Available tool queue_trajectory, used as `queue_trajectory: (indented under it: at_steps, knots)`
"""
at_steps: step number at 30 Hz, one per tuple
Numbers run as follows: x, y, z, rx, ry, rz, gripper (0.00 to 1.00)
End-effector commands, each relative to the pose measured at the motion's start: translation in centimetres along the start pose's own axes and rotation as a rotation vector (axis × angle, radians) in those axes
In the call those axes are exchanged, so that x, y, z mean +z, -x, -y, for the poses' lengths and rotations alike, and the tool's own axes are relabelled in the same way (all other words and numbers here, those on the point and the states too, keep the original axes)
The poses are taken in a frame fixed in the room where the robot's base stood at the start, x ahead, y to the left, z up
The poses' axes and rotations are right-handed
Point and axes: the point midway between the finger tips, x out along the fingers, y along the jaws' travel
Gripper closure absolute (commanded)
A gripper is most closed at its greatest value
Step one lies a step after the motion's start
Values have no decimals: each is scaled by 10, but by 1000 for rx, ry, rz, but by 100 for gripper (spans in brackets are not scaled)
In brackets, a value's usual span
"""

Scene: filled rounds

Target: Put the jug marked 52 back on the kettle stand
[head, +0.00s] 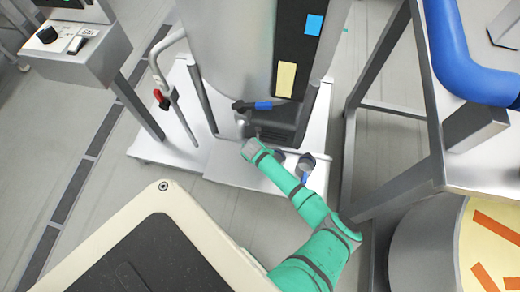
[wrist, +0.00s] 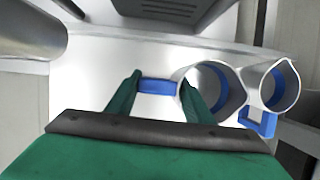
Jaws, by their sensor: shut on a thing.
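My gripper (wrist: 159,90) is shut on the blue handle of a metal jug (wrist: 216,86), with one finger on each side of the handle. The jug is open-topped, and I look down into it. A second metal jug (wrist: 279,86) with a blue handle stands just to its right in the wrist view. In the head view my gripper (head: 255,151) is at the front of the white stand (head: 222,165), and the held jug (head: 278,157) is partly behind my arm. The second jug (head: 306,162) shows to the right. No number is readable on either jug.
A tall grey cylinder (head: 228,45) rises from the white stand, with a blue-handled tap (head: 262,105) and a dark grate (head: 277,122) below. A red-tipped lever (head: 162,99) stands left. A metal frame with a blue pipe (head: 455,60) is right.

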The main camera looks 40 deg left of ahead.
Motion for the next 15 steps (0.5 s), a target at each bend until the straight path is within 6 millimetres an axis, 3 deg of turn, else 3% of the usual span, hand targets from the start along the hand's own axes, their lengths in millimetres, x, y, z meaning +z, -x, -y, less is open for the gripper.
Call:
queue_trajectory:
  at_steps: [9, 15]
  knots:
    - [-8, -30, -3, -1, -2, -2, 98]
    - [-9, -36, -3, 0, -1, 1, 98]
